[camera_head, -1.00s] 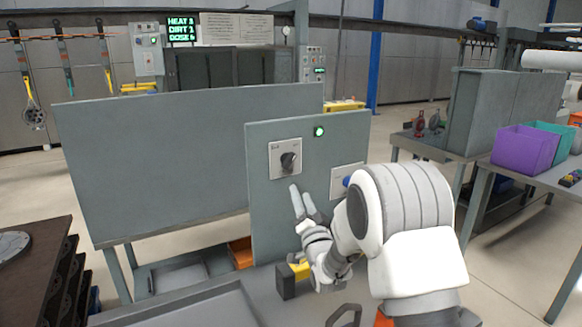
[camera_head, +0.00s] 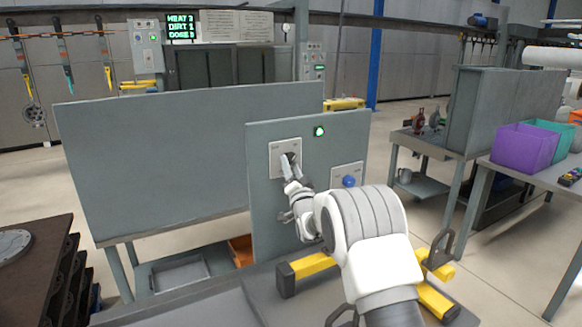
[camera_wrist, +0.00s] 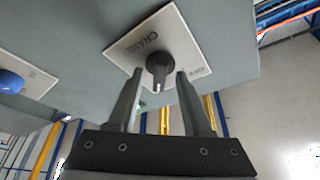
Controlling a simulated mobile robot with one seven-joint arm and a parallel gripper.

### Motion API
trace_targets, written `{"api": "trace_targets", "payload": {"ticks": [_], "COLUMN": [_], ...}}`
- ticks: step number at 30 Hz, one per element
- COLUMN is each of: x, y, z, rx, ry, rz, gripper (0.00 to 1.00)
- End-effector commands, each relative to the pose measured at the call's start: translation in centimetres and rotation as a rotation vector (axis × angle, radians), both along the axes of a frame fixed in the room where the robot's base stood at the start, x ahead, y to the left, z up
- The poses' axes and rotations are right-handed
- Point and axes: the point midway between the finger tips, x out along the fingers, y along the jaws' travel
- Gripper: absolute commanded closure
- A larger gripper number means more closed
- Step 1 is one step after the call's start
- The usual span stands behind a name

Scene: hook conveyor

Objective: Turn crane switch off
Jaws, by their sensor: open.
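The crane switch is a dark rotary knob (camera_wrist: 159,66) on a white plate (camera_wrist: 186,42) marked "CRANE" and "OFF" in the wrist view. In the head view its plate (camera_head: 277,147) sits on the grey upright panel (camera_head: 262,205), and my gripper partly hides the knob. My gripper (camera_head: 289,158) is at the knob. In the wrist view its two fingers (camera_wrist: 156,75) are apart, one on each side of the knob's lower part. I cannot tell whether they touch it. A green lamp (camera_head: 319,131) glows above right of the switch.
A second plate with a blue knob (camera_head: 348,181) is right of the switch; it also shows in the wrist view (camera_wrist: 10,81). A yellow and dark frame (camera_head: 308,264) stands below the panel. A larger grey board (camera_head: 150,160) stands behind left.

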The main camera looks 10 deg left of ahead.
Motion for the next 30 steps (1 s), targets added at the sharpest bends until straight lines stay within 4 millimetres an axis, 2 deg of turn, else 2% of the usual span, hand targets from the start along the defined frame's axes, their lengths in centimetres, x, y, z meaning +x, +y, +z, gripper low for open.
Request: {"api": "trace_targets", "payload": {"ticks": [9, 17, 30], "x": [0.11, 0.1, 0.12], "y": [0.05, 0.04, 0.0], "z": [0.01, 0.02, -0.19], "rx": [0.0, 0.0, -0.012], "ry": [0.0, 0.0, -0.01], "rz": [0.0, 0.0, 0.0], "gripper": [0.52, 0.99, 1.0]}}
